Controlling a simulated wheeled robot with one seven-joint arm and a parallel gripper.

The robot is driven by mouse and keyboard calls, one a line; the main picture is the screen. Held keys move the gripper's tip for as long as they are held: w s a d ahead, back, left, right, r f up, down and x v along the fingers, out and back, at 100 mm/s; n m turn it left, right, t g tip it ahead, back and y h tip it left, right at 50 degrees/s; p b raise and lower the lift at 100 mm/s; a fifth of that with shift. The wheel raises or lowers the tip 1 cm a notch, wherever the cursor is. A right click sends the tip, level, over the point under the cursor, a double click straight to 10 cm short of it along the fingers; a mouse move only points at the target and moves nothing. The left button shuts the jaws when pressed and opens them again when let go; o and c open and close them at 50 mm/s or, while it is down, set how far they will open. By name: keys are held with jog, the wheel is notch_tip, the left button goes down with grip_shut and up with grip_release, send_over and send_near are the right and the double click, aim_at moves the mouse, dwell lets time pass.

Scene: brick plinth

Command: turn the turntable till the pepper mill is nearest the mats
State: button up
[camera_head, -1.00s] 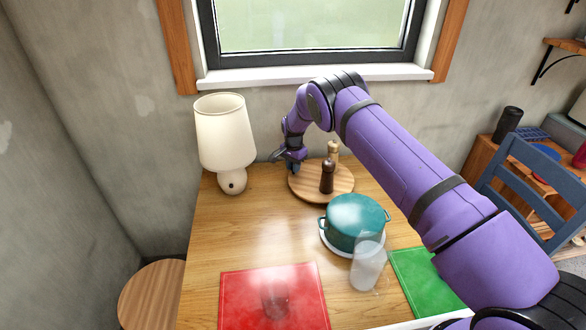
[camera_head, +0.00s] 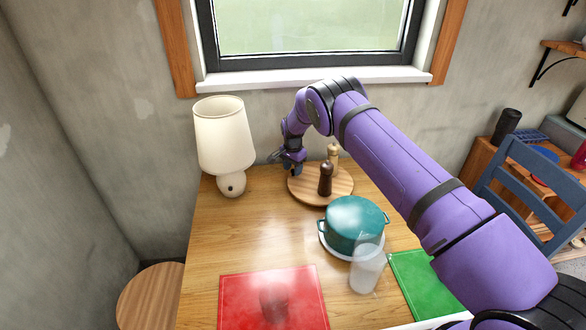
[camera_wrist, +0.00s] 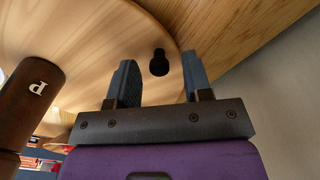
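The round wooden turntable (camera_head: 304,191) lies at the back of the table. The dark brown pepper mill (camera_head: 325,181) stands on it, a little in front of a pale wooden mill (camera_head: 334,155). The wrist view shows the dark mill (camera_wrist: 25,95) at left, marked "P". My gripper (camera_head: 292,171) is over the turntable's back-left rim. In the wrist view my gripper (camera_wrist: 162,80) is open, its fingers on either side of a black knob (camera_wrist: 159,62) by the rim, with gaps showing. The red mat (camera_head: 240,295) and green mat (camera_head: 415,280) lie at the table's front.
A teal pot (camera_head: 353,222) on a white base stands between the turntable and the mats, with a clear glass (camera_head: 367,268) before it. A lamp (camera_head: 224,140) stands left of my gripper. The wall and window are close behind. The table's left middle is clear.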

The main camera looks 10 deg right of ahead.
notch_tip(320, 180, up, 11)
dwell(0.7)
